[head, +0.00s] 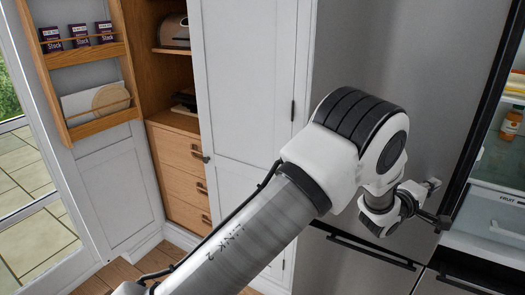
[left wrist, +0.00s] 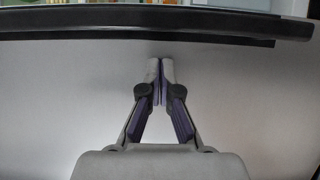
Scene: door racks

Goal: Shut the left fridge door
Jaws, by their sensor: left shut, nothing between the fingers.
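The left fridge door (head: 400,60) is a grey metal panel with a black edge, and it stands at least partly open. The lit fridge interior (head: 495,165) shows beyond its right edge. My left gripper (head: 440,220) is near the lower right part of the door's outer face, close to the black edge. In the left wrist view the fingers (left wrist: 161,68) are shut and empty, pointing at the grey door face (left wrist: 60,85) just short of the black edge (left wrist: 160,25). I cannot tell whether the tips touch the door. My right gripper is not in view.
Dark horizontal handles (head: 365,248) of the lower fridge fronts lie below the gripper. A white cabinet door (head: 240,70) stands left of the fridge. Further left are wooden drawers (head: 182,165) and an open door with racks (head: 90,55) holding boxes and boards.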

